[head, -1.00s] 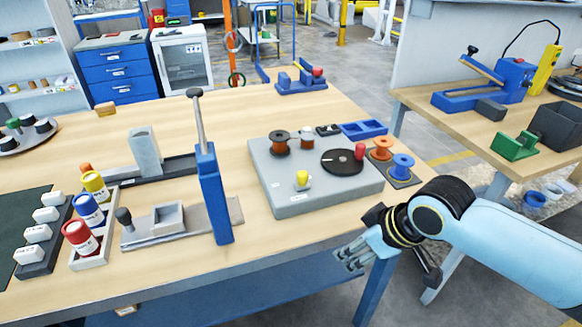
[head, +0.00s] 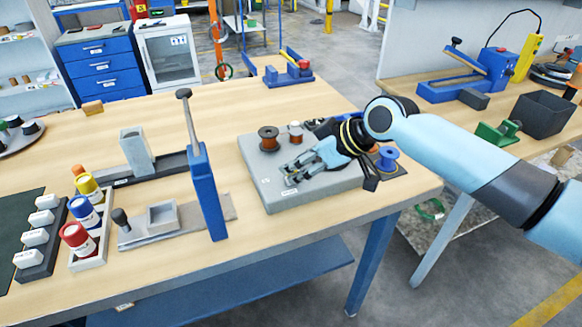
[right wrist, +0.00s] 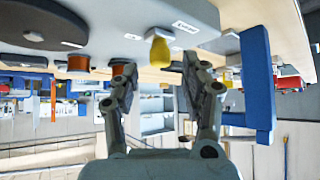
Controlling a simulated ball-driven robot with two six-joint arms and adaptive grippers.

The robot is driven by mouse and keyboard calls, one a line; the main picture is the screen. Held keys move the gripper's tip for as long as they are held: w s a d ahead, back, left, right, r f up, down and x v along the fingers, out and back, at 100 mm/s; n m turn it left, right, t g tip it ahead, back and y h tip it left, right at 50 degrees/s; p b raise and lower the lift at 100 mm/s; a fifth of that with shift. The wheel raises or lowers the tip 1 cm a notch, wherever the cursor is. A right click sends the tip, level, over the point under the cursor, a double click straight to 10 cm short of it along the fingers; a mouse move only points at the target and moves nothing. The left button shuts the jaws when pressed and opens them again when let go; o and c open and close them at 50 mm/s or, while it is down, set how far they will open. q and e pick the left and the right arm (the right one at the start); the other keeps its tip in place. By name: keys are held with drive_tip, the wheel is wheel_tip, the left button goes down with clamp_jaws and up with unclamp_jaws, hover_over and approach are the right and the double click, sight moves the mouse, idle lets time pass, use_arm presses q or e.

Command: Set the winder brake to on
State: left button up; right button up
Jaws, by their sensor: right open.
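The winder is a grey slab (head: 262,180) on the wooden table, with a copper spool (head: 268,138) at its back left. My right gripper (head: 288,176) is open over the slab's front part. The arm and gripper hide the slab's yellow knob and most of the black disc in the head view. The right wrist view shows the yellow knob (right wrist: 159,50) between the two open fingers (right wrist: 156,72) in the picture, not gripped. Whether it touches a finger I cannot tell. White labels lie near the knob, too small to read surely. My left gripper is not in view.
A blue post (head: 208,195) with a dark-knobbed lever stands left of the slab. A blue spool (head: 387,157) sits to its right, close under my arm. Coloured bottles (head: 76,237) stand in a tray at the left. The table front between post and slab is clear.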

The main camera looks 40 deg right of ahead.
drive_tip(key=shift+x, duration=1.6)
drive_tip(key=shift+c, duration=0.4)
drive_tip(key=shift+r, duration=0.1)
clamp_jaws()
